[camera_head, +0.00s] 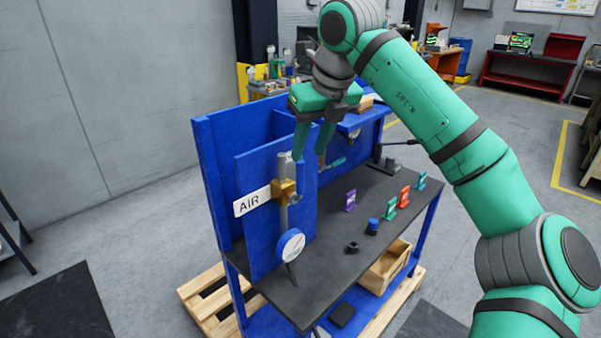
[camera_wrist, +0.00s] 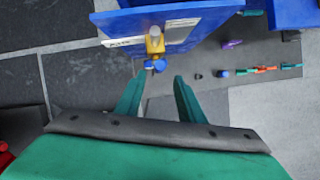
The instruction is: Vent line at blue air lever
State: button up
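The AIR sign (camera_head: 252,201) is on a blue upright panel (camera_head: 247,240), beside a brass valve (camera_head: 285,191) on a vertical grey pipe. A round gauge with a blue rim (camera_head: 291,246) is below the valve. I cannot make out a separate blue lever in the head view. My gripper (camera_head: 310,154) is open and empty, pointing down, above and slightly right of the valve. In the wrist view the brass valve (camera_wrist: 155,42) is ahead of the spread fingers (camera_wrist: 157,80). A small blue part (camera_wrist: 156,65) is just below it; I cannot tell whether it is lever or gauge.
The dark bench top (camera_head: 325,255) holds a purple tag (camera_head: 350,200), a blue-topped piece (camera_head: 373,226), and green and red tags (camera_head: 404,196) to the right. A wooden box (camera_head: 388,268) is below. Blue panels (camera_head: 222,150) stand close behind my gripper.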

aim_at(303, 166)
jog(key=x, duration=0.9)
jog(key=shift+a+f, duration=0.1)
jog(key=shift+f, duration=0.1)
jog(key=shift+w, duration=0.1)
grip_shut()
